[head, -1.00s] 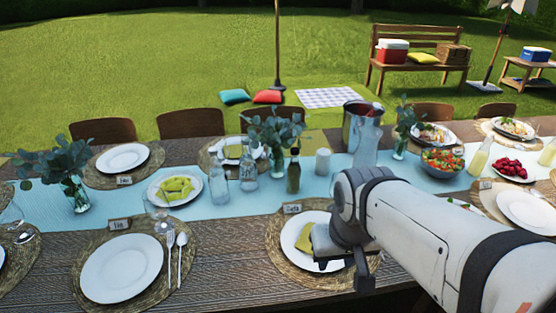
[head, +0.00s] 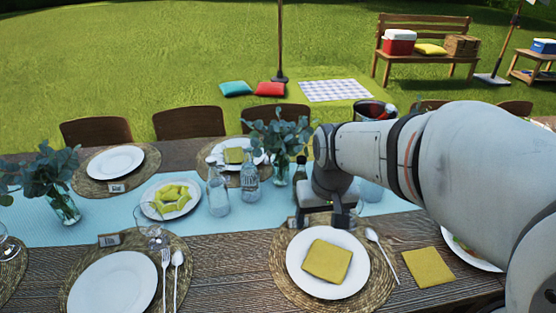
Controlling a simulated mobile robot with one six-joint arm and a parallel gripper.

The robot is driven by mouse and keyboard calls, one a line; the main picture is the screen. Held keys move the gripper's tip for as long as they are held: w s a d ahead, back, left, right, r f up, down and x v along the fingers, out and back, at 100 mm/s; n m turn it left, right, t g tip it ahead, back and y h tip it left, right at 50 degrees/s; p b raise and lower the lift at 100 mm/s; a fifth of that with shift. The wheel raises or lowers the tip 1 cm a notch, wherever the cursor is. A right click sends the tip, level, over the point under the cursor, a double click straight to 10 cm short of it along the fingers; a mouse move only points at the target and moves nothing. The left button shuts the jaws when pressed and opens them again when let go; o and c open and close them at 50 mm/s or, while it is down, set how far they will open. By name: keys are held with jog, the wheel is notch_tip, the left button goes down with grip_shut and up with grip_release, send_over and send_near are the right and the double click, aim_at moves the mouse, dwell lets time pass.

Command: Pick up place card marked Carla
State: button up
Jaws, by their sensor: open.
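A small place card (head: 291,222) stands at the far edge of the woven placemat (head: 283,262) in front of me. Most of it is hidden by my gripper, and its name cannot be read. My gripper (head: 321,221) is open, pointing down at the back of this placemat, right by the card. I cannot tell whether the card is between the fingers. Two other place cards show at the left, one by the near left setting (head: 109,240) and one by the far left setting (head: 116,188); their writing is too small to read.
A white plate (head: 305,282) with a folded yellow napkin (head: 326,260) lies just in front of my gripper. Glass bottles (head: 217,192), a dark bottle (head: 300,172) and a leafy vase (head: 276,140) stand close behind-left. Another yellow napkin (head: 428,267) lies to the right.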

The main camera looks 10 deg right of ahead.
jog(key=o, duration=0.4)
jog(key=shift+g, duration=0.5)
jog(key=w+f, duration=0.1)
jog(key=w, duration=0.2)
jog(key=w+f, duration=0.2)
jog(key=w, duration=0.2)
jog(key=w+f, duration=0.1)
jog(key=w, duration=0.2)
jog(key=shift+w+f+p, duration=0.25)
jog(key=shift+w+p, duration=0.05)
jog(key=shift+p, duration=0.05)
jog(key=shift+m+g, duration=0.3)
jog(key=shift+g, duration=0.2)
jog(key=w+f, duration=1)
jog(key=f, duration=0.1)
jog(key=shift+a+p, duration=0.15)
jog(key=shift+p, duration=0.25)
jog(key=shift+w+d+f+p, duration=0.1)
jog(key=shift+f+p, duration=0.1)
jog(key=shift+f, duration=1.15)
jog(key=shift+w+d+f+p, duration=0.1)
jog(key=shift+w+f+p, duration=0.1)
jog(key=shift+f, duration=1.15)
jog(key=shift+w+f+p, duration=0.1)
jog(key=shift+f+p, duration=0.1)
jog(key=shift+f, duration=1.15)
